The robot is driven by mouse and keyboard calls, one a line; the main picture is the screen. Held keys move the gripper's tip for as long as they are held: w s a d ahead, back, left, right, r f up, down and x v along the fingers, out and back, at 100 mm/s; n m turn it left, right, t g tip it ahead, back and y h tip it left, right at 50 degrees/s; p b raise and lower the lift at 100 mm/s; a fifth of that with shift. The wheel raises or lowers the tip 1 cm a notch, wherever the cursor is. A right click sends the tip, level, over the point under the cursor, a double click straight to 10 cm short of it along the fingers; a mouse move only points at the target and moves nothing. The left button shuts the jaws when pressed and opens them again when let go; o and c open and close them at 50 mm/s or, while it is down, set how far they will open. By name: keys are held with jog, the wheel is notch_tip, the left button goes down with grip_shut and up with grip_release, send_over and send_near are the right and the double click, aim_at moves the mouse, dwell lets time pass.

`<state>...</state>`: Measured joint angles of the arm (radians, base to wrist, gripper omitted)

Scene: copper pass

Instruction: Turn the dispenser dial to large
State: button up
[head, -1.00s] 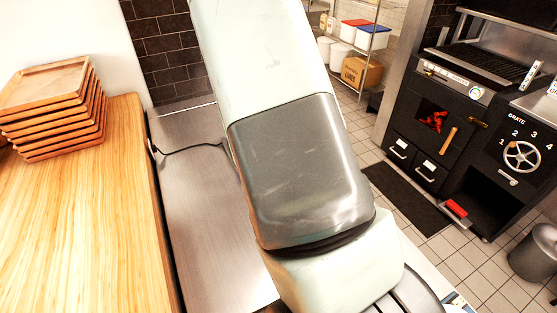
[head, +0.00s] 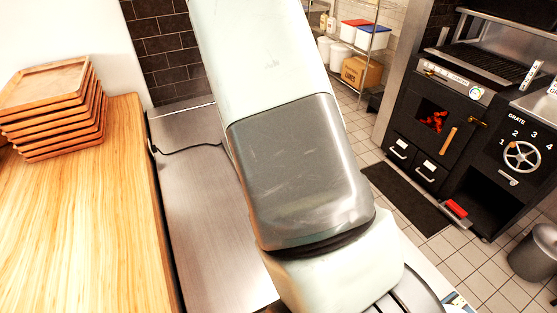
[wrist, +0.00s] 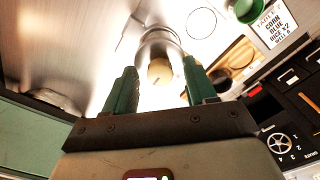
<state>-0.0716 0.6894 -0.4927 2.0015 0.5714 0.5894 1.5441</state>
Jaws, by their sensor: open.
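My gripper (wrist: 160,76) shows in the wrist view with its two dark green fingers apart. Beyond and between the fingertips is a shiny metal cylinder (wrist: 158,42) with a round tan face (wrist: 160,72). I cannot tell whether this is the dispenser and its dial, nor whether the fingers touch it. No size marking is readable. In the head view my arm covers the middle of the picture and hides the gripper and what is in front of it.
A steel counter (head: 205,220) runs beside a wooden top (head: 80,220) with stacked wooden trays (head: 45,85). A black oven range (head: 435,120) with a grate wheel (head: 522,156) stands at right. The wrist view shows a green container (wrist: 246,10) and a written ticket (wrist: 275,28).

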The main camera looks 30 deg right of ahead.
notch_tip(320, 180, up, 11)
jog(key=shift+f, duration=0.2)
jog(key=shift+r, duration=0.1)
dwell(0.5)
jog(key=s+a+r+n+t, duration=0.2)
jog(key=s+a+r+n, duration=0.5)
jog(key=n, duration=0.6)
jog(key=s+a+r+n+t, duration=0.3)
jog(key=s+a+r+n, duration=0.4)
jog(key=s+r+n, duration=0.4)
jog(key=s+n, duration=0.3)
jog(key=shift+s+n+t, duration=0.2)
jog(key=shift+n+t, duration=0.1)
